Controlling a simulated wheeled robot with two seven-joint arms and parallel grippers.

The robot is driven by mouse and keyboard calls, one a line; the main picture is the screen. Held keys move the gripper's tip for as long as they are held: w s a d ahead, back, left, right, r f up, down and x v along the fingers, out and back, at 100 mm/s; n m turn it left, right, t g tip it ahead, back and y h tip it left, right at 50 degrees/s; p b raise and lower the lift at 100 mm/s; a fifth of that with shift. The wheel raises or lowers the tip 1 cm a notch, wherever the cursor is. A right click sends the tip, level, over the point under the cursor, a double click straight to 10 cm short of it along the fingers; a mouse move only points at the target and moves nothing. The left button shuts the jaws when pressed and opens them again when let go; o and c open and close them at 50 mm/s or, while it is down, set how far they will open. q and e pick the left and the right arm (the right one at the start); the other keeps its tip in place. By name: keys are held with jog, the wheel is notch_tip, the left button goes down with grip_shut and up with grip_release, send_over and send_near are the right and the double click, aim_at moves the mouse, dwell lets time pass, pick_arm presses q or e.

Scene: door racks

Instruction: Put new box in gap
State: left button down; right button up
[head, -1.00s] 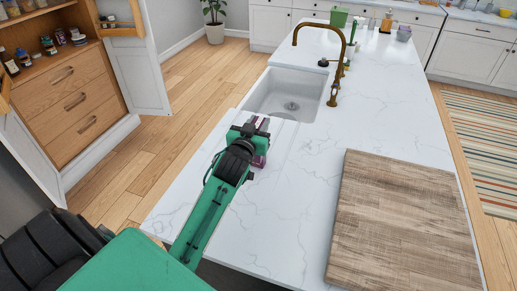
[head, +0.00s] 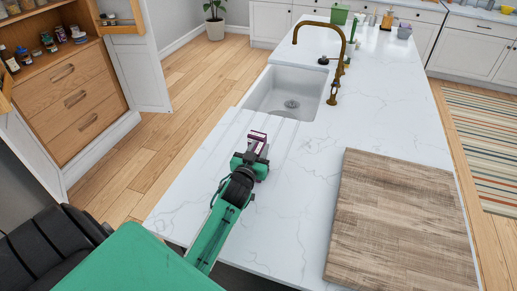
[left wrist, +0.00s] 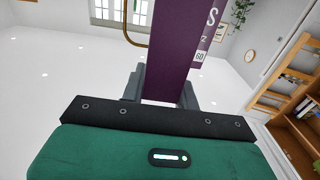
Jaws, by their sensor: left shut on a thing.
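My left gripper (head: 253,158) is over the white marble counter, in front of the sink. It is shut on a small purple and white box (head: 257,139), which sticks out beyond the fingertips. In the left wrist view the purple box (left wrist: 172,50) stands between the dark fingers, with white lettering and a "60" label on its side. An open cabinet (head: 62,50) at the upper left holds several jars and bottles on its shelf; I cannot tell which space there is the gap. My right gripper is not in view.
A wooden board (head: 405,220) lies on the counter at the right. The sink (head: 285,97) and a brass faucet (head: 340,60) are beyond the gripper. Open cabinet doors (head: 135,60) stand at the left. The wooden floor (head: 185,105) between cabinet and counter is clear.

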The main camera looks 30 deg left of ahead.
pick_arm(q)
jog(key=shift+f, duration=0.15)
jog(key=c, duration=1.1)
grip_release()
jog(key=shift+o, duration=0.2)
jog(key=shift+r, duration=0.2)
jog(key=b+v, duration=0.3)
jog(key=v, duration=0.9)
jog(key=shift+d, duration=0.1)
